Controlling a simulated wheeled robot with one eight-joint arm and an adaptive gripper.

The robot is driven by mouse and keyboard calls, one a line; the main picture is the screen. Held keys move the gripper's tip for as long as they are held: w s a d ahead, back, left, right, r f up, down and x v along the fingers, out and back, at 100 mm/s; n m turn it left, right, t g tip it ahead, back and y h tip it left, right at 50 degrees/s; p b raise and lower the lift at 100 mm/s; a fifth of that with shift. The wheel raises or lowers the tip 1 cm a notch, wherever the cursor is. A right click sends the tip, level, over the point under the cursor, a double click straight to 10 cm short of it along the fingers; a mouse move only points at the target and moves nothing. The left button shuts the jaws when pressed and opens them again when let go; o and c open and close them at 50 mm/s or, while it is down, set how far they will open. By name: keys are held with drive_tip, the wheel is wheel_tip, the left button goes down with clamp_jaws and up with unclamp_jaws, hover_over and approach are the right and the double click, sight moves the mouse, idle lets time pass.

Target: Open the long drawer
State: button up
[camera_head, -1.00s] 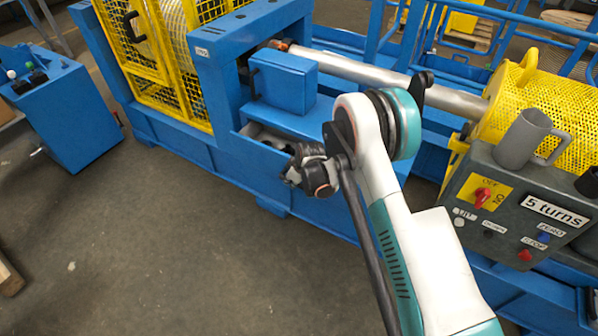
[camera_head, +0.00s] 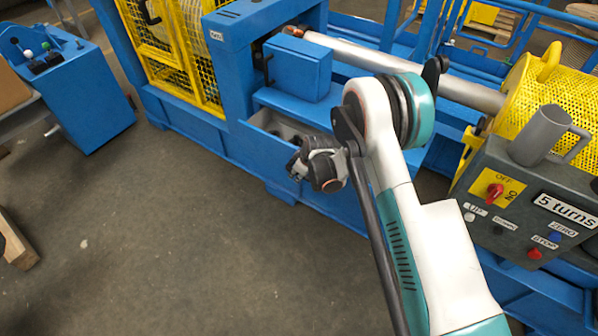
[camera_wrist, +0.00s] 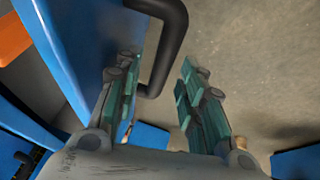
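The long drawer (camera_head: 262,141) is in the blue machine's front, below a small blue box. It stands partly open, and its grey inside shows. In the wrist view its blue front panel (camera_wrist: 75,40) runs down the left side, with a black bar handle (camera_wrist: 172,45) on it. My gripper (camera_wrist: 160,100) has its two teal-padded fingers apart. The handle's lower end lies between or just beyond the fingertips, with a visible gap to the right finger; contact with the left one cannot be told. In the head view my gripper (camera_head: 300,165) is at the drawer's front, and the handle is hidden.
A small blue box with a black handle (camera_head: 300,68) sits above the drawer. A control panel (camera_head: 530,205) with a grey mug (camera_head: 540,135) stands at the right. A blue console (camera_head: 75,95) is at the left. The floor before the machine is clear.

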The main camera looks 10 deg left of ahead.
drive_tip(key=v, duration=1.2)
idle(0.3)
